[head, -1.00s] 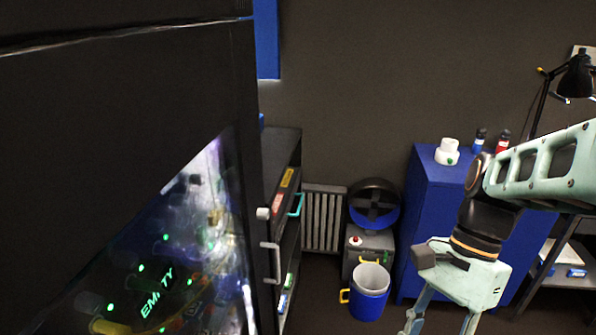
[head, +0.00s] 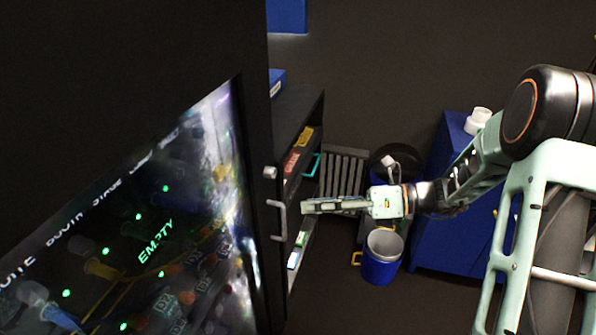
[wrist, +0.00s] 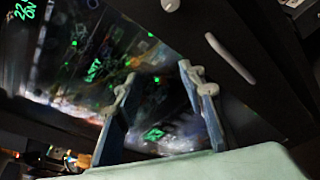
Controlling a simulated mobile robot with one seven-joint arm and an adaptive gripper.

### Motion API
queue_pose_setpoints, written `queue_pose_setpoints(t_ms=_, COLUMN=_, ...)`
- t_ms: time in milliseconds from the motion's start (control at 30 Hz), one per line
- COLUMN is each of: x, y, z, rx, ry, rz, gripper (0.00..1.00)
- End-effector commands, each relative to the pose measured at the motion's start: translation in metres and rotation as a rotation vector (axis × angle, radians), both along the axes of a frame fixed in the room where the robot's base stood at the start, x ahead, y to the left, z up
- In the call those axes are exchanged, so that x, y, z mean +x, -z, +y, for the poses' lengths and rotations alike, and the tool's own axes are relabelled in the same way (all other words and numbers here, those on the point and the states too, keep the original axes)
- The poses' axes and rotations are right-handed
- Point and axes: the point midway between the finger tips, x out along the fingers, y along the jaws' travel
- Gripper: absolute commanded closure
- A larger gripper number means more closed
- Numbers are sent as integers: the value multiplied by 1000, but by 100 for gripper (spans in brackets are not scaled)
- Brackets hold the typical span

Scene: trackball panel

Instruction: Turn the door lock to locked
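A small pale round knob, which looks like the door lock (head: 270,172), sits near the right edge of the tall black cabinet door (head: 190,50). Its turned position is too small to tell. A pale bar handle (head: 278,220) is just below it. My gripper (head: 306,206) points left towards the handle, lower than the knob and to its right, and appears apart from both. In the wrist view my gripper (wrist: 156,80) has its two fingers spread with nothing between them. The knob (wrist: 171,5) is at the top edge there, and the handle (wrist: 230,58) is right of the fingers.
The door has a glossy panel (head: 150,230) with green lit marks and "EMPTY". Behind are a dark shelf (head: 300,125), a radiator (head: 340,172), a blue bucket (head: 380,262) and a blue cabinet (head: 450,235). Open floor lies in front of the bucket.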

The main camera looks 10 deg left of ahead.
Motion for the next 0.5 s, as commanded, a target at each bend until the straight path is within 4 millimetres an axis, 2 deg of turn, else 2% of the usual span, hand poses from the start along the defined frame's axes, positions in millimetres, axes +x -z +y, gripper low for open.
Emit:
queue_pose_setpoints(t_ms=33, x=15, y=-2, z=3, rx=60, ry=51, rz=40, gripper=63)
queue_pose_setpoints(t_ms=100, x=32, y=-7, z=7, rx=127, ry=104, rz=81, gripper=63)
queue_pose_setpoints(t_ms=200, x=47, y=-13, z=9, rx=187, ry=152, rz=117, gripper=63)
queue_pose_setpoints(t_ms=367, x=54, y=-15, z=18, rx=213, ry=170, rz=132, gripper=63)
queue_pose_setpoints(t_ms=500, x=54, y=-16, z=39, rx=211, ry=165, rz=131, gripper=63)
